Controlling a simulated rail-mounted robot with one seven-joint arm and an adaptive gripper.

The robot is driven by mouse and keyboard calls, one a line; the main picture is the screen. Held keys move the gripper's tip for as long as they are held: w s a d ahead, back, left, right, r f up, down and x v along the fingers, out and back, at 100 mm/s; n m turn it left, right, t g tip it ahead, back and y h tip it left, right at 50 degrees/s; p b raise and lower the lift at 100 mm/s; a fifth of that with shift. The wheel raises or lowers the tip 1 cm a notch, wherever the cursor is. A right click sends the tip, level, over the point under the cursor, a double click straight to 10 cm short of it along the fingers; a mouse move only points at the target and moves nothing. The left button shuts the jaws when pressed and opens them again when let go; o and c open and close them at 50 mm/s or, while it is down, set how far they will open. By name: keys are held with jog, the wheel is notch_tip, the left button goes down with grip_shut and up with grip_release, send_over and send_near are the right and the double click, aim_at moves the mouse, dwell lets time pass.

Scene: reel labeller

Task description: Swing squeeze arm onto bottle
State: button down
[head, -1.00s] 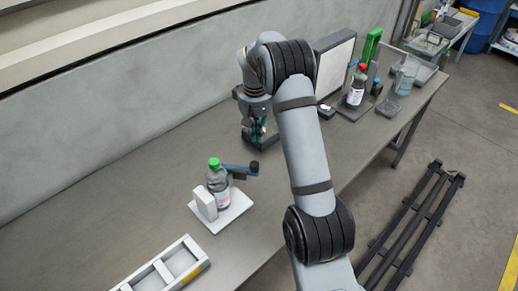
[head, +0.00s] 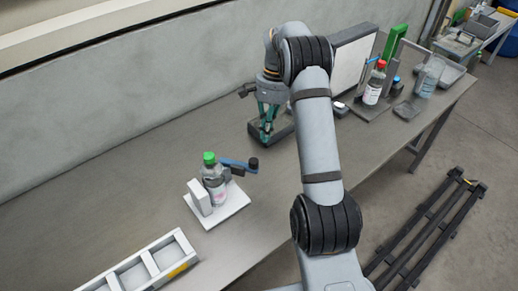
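A clear bottle (head: 215,189) with a green cap and a pale label stands upright on a white base plate (head: 230,208), beside a white block (head: 199,197). The squeeze arm is a blue bar (head: 234,164) with a black knob (head: 253,165) at its end. It reaches out to the right behind the bottle, and I cannot tell whether it touches the bottle. My gripper (head: 267,138), with teal fingers, points down behind and slightly right of the knob, apart from it. Its fingers look close together at the tips, but whether they are shut is unclear. I see nothing held.
A dark low box (head: 281,128) sits right by my gripper. A white panel (head: 352,70), a red-capped bottle (head: 374,84) and a clear jug (head: 428,76) stand farther right. A white divided tray (head: 148,264) lies at the front left. The bench left of the bottle is clear.

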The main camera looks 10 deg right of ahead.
jog(key=s+a+f, duration=0.1)
jog(key=s+a+f+p, duration=0.1)
jog(key=s+a, duration=0.1)
jog(key=shift+s+f, duration=0.15)
jog(key=shift+f, duration=0.1)
jog(key=shift+s+d, duration=0.1)
jog(key=shift+d, duration=0.05)
dwell(0.4)
